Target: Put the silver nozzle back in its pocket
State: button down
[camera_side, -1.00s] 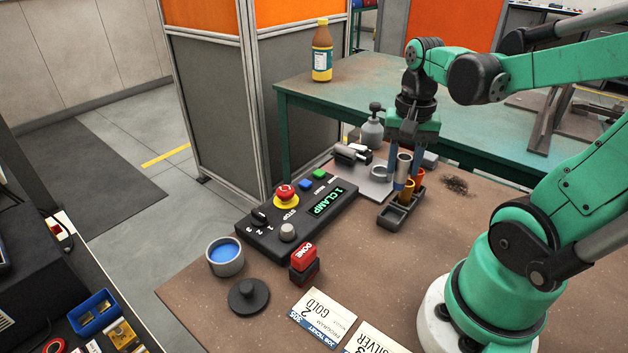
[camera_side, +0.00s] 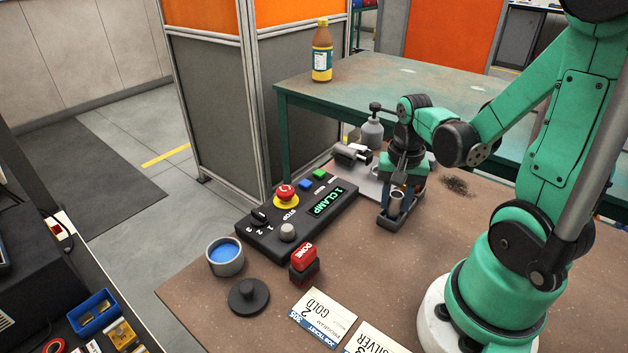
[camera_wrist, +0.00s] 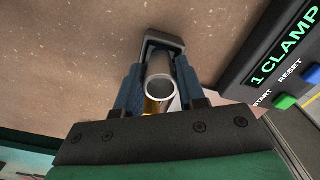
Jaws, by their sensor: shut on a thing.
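The silver nozzle (camera_side: 396,203) stands upright between the fingers of my gripper (camera_side: 397,206), low over the dark nozzle rack (camera_side: 384,224). In the wrist view my gripper (camera_wrist: 158,88) is shut on the nozzle (camera_wrist: 161,74), one blue finger on each side. The rack's end (camera_wrist: 165,40) shows just past it. The nozzle's lower end looks to be at or inside the near pocket, but its seat is hidden. A gold-coloured part (camera_wrist: 151,105) shows beside the nozzle's mouth. My fingers and palm hide the rack's other pockets.
The control box (camera_side: 297,217), its display reading "1 CLAMP", is left of the rack. The brown tabletop between is clear.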

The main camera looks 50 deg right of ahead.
aim_at(397, 196)
jog(key=shift+f, duration=0.2)
jog(key=c, duration=0.5)
grip_release()
jog(key=shift+r, duration=0.15)
notch_tip(397, 196, up, 12)
jog(key=w+a+n+t, duration=0.2)
jog(key=a+n, duration=0.2)
jog(key=w+a+f+n+t, duration=0.1)
jog(key=w+a+n+t, duration=0.1)
jog(key=a+n, duration=0.2)
jog(key=w+a+n+t, duration=0.3)
jog(key=a+n, duration=0.1)
jog(key=shift+a+f+n, duration=0.2)
jog(key=shift+f+n, duration=0.1)
jog(key=shift+f, duration=0.1)
